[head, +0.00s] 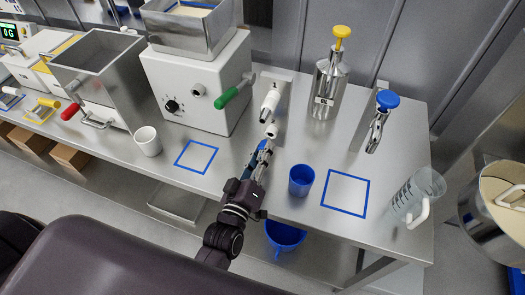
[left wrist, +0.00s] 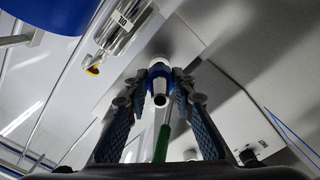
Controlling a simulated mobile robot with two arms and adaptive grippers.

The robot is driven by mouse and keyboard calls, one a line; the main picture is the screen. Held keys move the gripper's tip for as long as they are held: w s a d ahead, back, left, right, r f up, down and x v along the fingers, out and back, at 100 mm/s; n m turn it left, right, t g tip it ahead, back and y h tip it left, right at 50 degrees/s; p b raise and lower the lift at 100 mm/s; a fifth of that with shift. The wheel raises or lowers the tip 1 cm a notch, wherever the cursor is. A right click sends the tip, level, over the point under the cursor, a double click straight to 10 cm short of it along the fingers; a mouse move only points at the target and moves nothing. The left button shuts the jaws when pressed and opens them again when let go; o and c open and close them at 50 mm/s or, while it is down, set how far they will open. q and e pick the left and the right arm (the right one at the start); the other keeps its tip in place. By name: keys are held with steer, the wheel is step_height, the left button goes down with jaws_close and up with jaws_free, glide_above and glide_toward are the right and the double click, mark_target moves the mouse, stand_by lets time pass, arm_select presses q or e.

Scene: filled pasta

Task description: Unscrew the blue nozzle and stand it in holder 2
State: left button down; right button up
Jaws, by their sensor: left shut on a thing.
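My left gripper (head: 264,150) is shut on the blue nozzle, at the front of the white machine (head: 196,80). In the left wrist view, the blue nozzle (left wrist: 158,69) sits between the two fingers of my left gripper (left wrist: 160,85), its pale open tip towards the camera. A white spout end (head: 271,130) shows just beyond the fingertips; I cannot tell whether the nozzle still touches it. A steel holder marked 1 (head: 275,85) stands behind with a white nozzle (head: 270,103). A steel stand with a blue-topped piece (head: 387,100) stands to the right; no number is legible on it. My right gripper is not in view.
A blue cup (head: 301,180) stands close to the right of my gripper. A white mug (head: 147,141), a steel bottle with yellow knob (head: 328,85) and a clear jug (head: 417,192) stand around. The green handle (head: 233,93) juts out. Two blue-outlined squares are bare.

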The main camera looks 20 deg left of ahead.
arm_select(q)
steer(key=shift+p, duration=0.4)
stand_by(0.5)
steer(key=shift+w, duration=1.45)
steer(key=c, duration=1.6)
jaws_free()
steer(key=shift+s, duration=0.15)
steer(key=s, duration=1.1)
steer(key=shift+s+a, duration=0.15)
steer(key=shift+s, duration=0.25)
